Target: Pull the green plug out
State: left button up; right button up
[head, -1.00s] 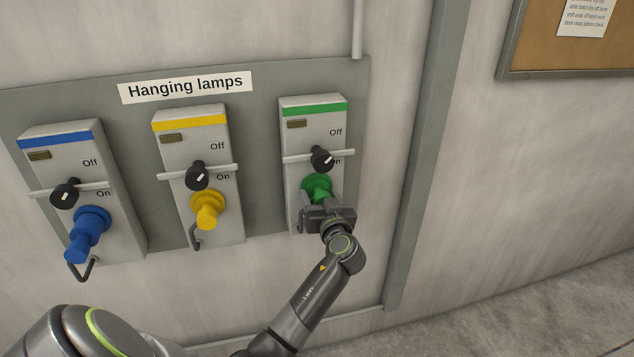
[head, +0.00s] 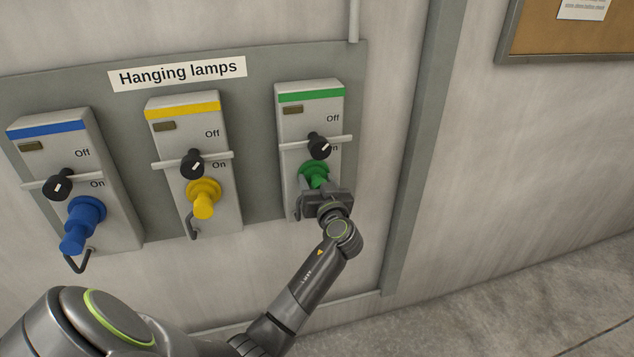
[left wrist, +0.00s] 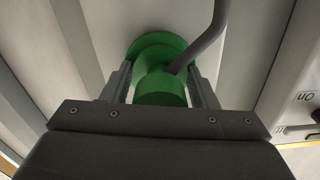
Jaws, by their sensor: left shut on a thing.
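The green plug (head: 314,173) sits at the front of the right-hand box (head: 291,122), the one with a green stripe, below its black knob (head: 319,147). My left gripper (head: 318,184) is shut on the green plug from below and in front. In the left wrist view the green plug (left wrist: 160,88) shows between the two fingers, with its wide flange at the box face. A grey cable (left wrist: 205,45) comes out beside it. My gripper hides the plug's outer end in the head view. My right gripper is not in view.
A box with a yellow plug (head: 203,197) and one with a blue plug (head: 83,223) stand to the left on the same grey panel, labelled "Hanging lamps" (head: 177,73). A grey post (head: 425,150) runs up to the right. A cork board (head: 545,35) hangs further right.

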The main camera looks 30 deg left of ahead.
pick_arm(q)
jog(key=b+v, duration=0.1)
jog(key=v, duration=0.3)
jog(key=shift+s+d+f, duration=0.1)
jog(key=shift+d+f, duration=0.1)
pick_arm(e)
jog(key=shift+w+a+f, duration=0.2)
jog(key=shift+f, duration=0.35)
pick_arm(q)
jog(key=o, duration=0.9)
jog(key=shift+o, duration=0.8)
jog(key=shift+s+d+r, duration=0.15)
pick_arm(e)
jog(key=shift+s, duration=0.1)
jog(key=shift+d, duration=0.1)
